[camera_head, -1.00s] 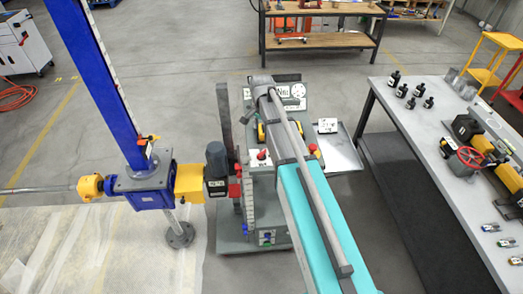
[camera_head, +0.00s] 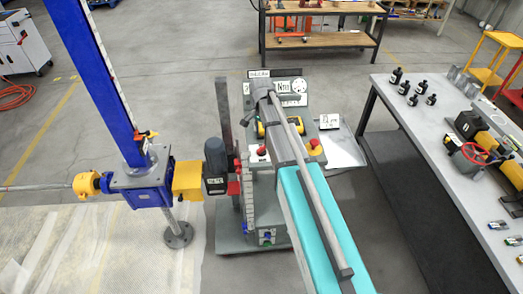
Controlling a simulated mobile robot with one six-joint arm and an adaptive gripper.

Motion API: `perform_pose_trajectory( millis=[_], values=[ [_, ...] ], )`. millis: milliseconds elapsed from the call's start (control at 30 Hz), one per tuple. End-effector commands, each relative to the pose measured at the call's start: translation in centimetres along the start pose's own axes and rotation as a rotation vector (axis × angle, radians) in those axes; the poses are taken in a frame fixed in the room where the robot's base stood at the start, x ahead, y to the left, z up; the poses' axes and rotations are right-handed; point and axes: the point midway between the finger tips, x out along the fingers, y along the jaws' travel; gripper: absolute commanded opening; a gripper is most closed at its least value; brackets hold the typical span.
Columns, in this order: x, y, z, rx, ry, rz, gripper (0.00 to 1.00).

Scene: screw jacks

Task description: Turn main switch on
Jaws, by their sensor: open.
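A control stand with a grey panel stands in the middle, partly covered by my arm (camera_head: 292,150). A small red knob (camera_head: 261,150) on a white plate sits just left of the arm and looks like a rotary switch. A red button on a yellow base (camera_head: 315,145) sits just right of the arm. I cannot tell for sure which one is the main switch, or its position. My gripper is not visible; the arm's grey elbow and teal link hide part of the panel.
A blue screw jack (camera_head: 138,185) with a tall blue column and a motor (camera_head: 216,160) stands left of the stand. A workbench (camera_head: 400,135) with black bottles and a red handwheel (camera_head: 474,153) is on the right. Open floor (camera_head: 180,60) lies behind.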

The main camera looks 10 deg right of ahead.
Motion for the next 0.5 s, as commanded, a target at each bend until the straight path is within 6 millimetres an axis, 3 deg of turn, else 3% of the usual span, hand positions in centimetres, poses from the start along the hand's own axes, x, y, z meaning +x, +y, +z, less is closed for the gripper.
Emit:
perform_pose_trajectory(
  millis=[500],
  values=[
    [4.4, 0.0, 0.0, 0.0, 0.0, 0.0, 0.54]
  ],
)
